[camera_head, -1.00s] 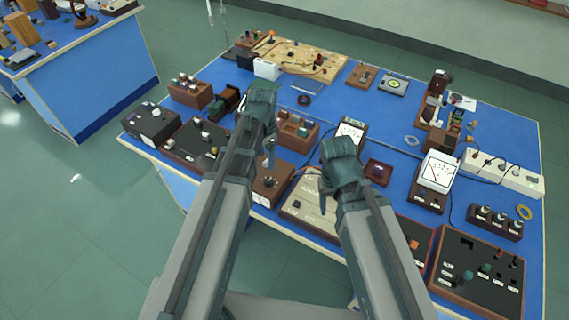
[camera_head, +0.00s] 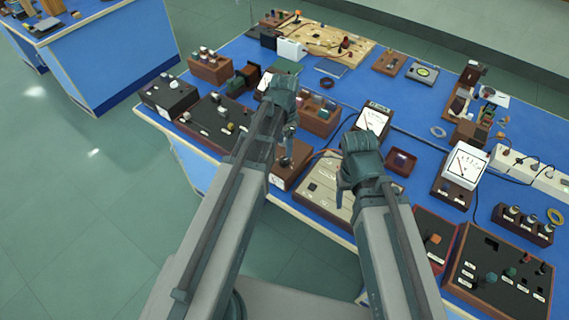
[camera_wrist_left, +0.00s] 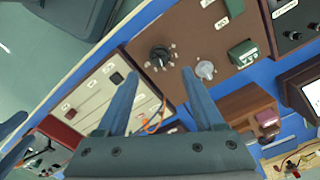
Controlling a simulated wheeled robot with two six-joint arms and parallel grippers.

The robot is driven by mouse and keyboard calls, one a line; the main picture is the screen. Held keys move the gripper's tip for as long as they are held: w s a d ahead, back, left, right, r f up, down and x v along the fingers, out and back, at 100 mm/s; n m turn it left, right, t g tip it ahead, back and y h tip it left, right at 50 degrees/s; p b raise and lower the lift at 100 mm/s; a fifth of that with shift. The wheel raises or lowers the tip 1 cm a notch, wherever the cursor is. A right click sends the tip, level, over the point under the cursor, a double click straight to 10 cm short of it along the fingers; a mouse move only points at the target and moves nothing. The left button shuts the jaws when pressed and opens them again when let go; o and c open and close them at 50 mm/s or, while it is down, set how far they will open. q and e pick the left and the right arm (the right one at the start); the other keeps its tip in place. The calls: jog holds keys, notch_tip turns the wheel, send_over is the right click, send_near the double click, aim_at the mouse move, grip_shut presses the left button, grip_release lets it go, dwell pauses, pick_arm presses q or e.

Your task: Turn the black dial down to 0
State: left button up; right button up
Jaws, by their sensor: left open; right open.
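The black dial (camera_wrist_left: 160,56) is a round knob with white marks around it on a brown box (camera_wrist_left: 195,25) in the left wrist view. A grey knob (camera_wrist_left: 205,69) and a green block (camera_wrist_left: 242,54) are on the same box. In the head view the brown box (camera_head: 292,177) stands at the bench's front edge, partly behind my left arm. My left gripper (camera_wrist_left: 160,73) is open and empty. My right gripper (camera_head: 343,190) is open over the cream panel (camera_head: 323,186).
The blue bench (camera_head: 405,122) is crowded. A dark switch box (camera_head: 217,122) stands left of the brown box, and a white meter (camera_head: 465,165) stands to the right. A red-edged panel (camera_head: 433,240) is beside my right arm. Clear floor lies at the left.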

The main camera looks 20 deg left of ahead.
aim_at(284, 160)
pick_arm(q)
notch_tip(284, 160, down, 7)
jog(key=b, duration=0.6)
jog(key=shift+f, duration=0.1)
grip_shut()
